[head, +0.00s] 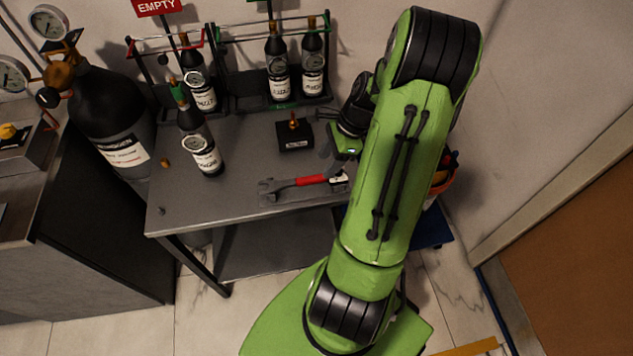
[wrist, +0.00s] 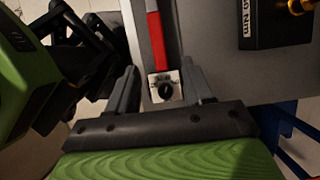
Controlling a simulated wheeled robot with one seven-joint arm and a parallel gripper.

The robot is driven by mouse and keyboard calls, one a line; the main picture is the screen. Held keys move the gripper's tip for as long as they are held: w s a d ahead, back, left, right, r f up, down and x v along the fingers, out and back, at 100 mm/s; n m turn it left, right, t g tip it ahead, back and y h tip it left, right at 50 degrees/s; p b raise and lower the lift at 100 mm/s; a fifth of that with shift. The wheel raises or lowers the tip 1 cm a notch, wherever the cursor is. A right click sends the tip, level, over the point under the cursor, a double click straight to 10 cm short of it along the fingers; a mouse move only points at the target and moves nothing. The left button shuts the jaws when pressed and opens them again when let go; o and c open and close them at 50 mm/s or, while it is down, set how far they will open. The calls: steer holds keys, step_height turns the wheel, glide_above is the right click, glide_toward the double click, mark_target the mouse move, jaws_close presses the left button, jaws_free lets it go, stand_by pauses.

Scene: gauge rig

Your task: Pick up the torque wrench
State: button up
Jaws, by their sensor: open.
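The torque wrench (head: 300,184) lies on the grey metal table, with a dark open-jaw head at the left, a red handle and a pale square end block at the right. In the wrist view its red handle (wrist: 156,45) runs up the picture and the end block (wrist: 165,87) sits between my fingers. My gripper (wrist: 162,88) is open, with one finger on each side of the block and a gap visible to each. In the head view my gripper (head: 338,163) is partly hidden by my green arm, just above the wrench's right end.
A black block with a brass fitting (head: 295,134) stands behind the wrench; it is at upper right in the wrist view (wrist: 275,22). A labelled bottle (head: 197,140) stands at left on the table (head: 240,150). More bottles stand in racks behind. An orange bucket (head: 447,172) is right of my arm.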

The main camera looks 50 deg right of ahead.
mark_target(317, 177)
steer(key=b+x, duration=0.2)
steer(key=x, duration=0.3)
steer(key=shift+w+a+f, duration=0.1)
steer(key=shift+f, duration=0.05)
jaws_close()
